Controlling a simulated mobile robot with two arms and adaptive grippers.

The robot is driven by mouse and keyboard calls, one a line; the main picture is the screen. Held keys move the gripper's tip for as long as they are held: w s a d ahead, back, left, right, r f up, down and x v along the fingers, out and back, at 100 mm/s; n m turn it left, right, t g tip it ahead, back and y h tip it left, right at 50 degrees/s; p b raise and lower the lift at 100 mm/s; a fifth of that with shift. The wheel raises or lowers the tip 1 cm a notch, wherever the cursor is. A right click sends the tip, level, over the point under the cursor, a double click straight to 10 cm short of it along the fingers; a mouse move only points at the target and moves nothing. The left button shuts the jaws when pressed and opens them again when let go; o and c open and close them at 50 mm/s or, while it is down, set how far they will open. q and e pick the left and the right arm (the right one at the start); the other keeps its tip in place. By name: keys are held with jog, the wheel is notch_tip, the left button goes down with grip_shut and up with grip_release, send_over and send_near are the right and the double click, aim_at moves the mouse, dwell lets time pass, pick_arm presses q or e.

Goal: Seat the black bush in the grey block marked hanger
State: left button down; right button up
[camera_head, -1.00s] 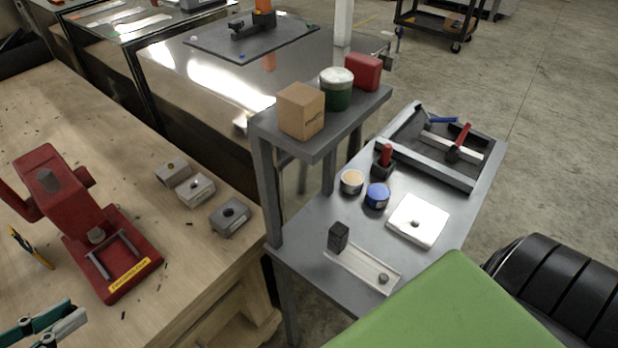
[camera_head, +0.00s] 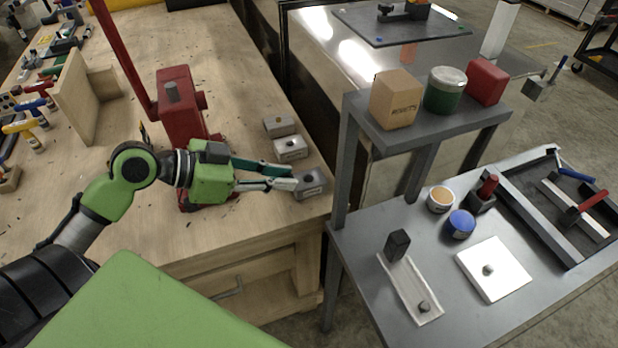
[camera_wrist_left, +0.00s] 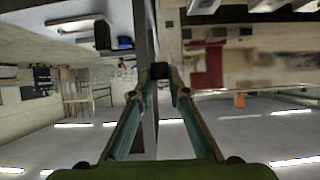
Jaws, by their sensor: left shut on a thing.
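Three blocks stand in a row along the bench's right edge: a far grey one (camera_head: 279,125), a lighter middle one (camera_head: 291,148) and a near grey one (camera_head: 312,184). Each has a dark hole on top. Their labels are too small to read, so I cannot tell which is the hanger. My left gripper (camera_head: 296,182) has its fingertips over the near block's left side in the head view; the height gap is unclear. In the left wrist view, the gripper (camera_wrist_left: 160,76) is shut on the small black bush (camera_wrist_left: 160,72). My right gripper is out of view.
A red press (camera_head: 178,105) stands on the wooden bench (camera_head: 240,75) behind my left arm. Right of the blocks is a grey cart (camera_head: 380,225) with a raised shelf. The shelf carries a cardboard box (camera_head: 396,99), a green can (camera_head: 445,90) and a red box (camera_head: 487,82).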

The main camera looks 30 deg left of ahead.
pick_arm(q)
jog(key=w+a+f+p, duration=0.1)
jog(key=w+f+p, duration=0.15)
jog(key=w, duration=0.55)
send_over(315, 177)
jog(key=s+a, duration=0.2)
jog(key=s, duration=0.1)
notch_tip(315, 177, down, 6)
jog(key=shift+a+r, duration=0.15)
jog(key=shift+r, duration=0.05)
jog(key=shift+w+f+p, duration=0.3)
jog(key=shift+w+f, duration=0.05)
jog(key=shift+f, duration=0.1)
notch_tip(315, 177, down, 3)
jog(key=shift+w+r+p, duration=0.1)
jog(key=shift+p, duration=0.75)
jog(key=shift+f, duration=0.35)
